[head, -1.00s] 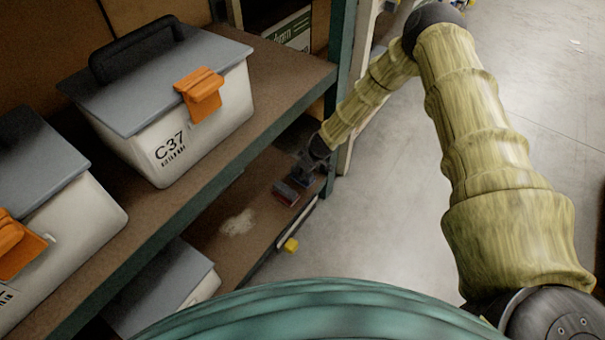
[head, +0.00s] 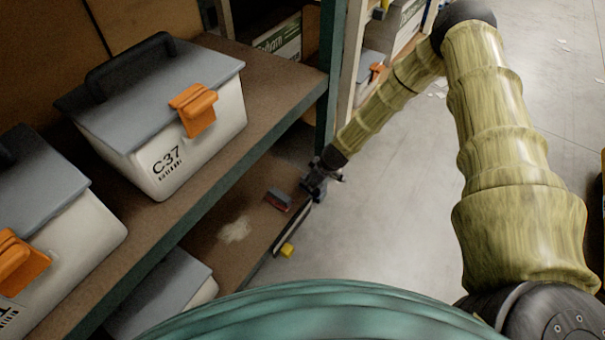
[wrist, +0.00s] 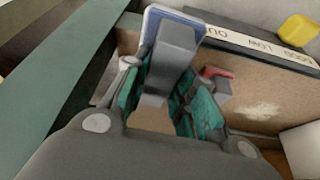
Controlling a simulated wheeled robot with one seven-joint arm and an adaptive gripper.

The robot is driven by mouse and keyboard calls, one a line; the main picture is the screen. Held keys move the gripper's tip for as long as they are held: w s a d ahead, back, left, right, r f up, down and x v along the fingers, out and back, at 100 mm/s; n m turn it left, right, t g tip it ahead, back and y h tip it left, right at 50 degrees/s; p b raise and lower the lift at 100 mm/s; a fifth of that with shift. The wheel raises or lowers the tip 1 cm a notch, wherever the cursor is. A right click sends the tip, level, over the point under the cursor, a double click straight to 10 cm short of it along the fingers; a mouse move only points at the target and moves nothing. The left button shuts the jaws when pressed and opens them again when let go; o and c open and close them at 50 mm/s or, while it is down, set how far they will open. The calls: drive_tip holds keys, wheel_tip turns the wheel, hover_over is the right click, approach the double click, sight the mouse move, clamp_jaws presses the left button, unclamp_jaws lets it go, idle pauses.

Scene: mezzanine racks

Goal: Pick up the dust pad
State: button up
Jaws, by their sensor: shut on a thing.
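My gripper (wrist: 165,100) is shut on a grey block-shaped handle with a flat blue, pale-edged pad, which I take to be the dust pad (wrist: 172,50). In the wrist view it stands between the two teal-lined fingers. In the head view my gripper (head: 316,187) is at the front edge of the lower shelf, by the green upright, and the held pad is too small to make out there. A red and grey block (head: 278,200) lies on the lower shelf just left of my gripper; it also shows in the wrist view (wrist: 216,82), behind the right finger.
A pale dusty patch (head: 235,230) marks the lower shelf (head: 255,232). A yellow block (head: 287,250) is at the shelf's front edge. Grey-lidded bins, one marked C37 (head: 165,120), fill the upper shelf. A green upright (head: 329,85) stands close to my gripper. The aisle floor is open.

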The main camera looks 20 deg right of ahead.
drive_tip(key=s+d+p, duration=0.1)
drive_tip(key=s+d, duration=0.4)
drive_tip(key=s, duration=0.3)
drive_tip(key=shift+s+d, duration=0.3)
drive_tip(key=shift+s, duration=0.05)
